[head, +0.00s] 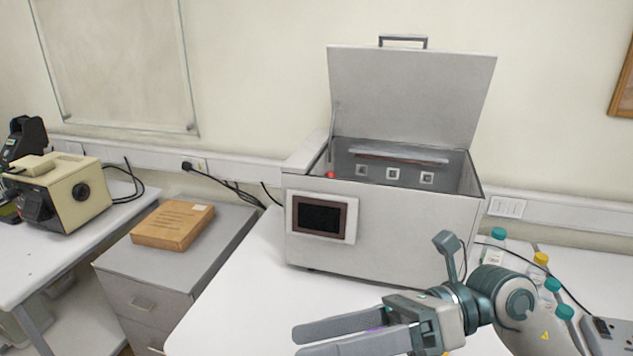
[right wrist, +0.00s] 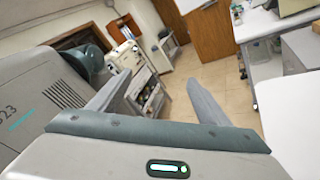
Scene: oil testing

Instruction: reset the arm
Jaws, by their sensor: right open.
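My right arm comes in from the lower right of the head view. Its gripper (head: 300,341) is in front of the oil testing machine, over the white table, with its fingers pointing left. The two fingers are apart with nothing between them. In the right wrist view the same gripper (right wrist: 156,100) shows its fingers spread, with the room floor beyond. The grey machine (head: 395,235) stands on the table with its lid (head: 412,95) raised. A dark screen (head: 320,217) is on its front. My left gripper is not in the head view.
Bottles with teal and yellow caps (head: 540,265) stand right of the machine, behind my right arm. A brown box (head: 173,225) lies on a grey drawer cabinet (head: 185,265) at left. A beige device (head: 65,195) sits on the left table. The table (head: 225,310) left of my gripper is clear.

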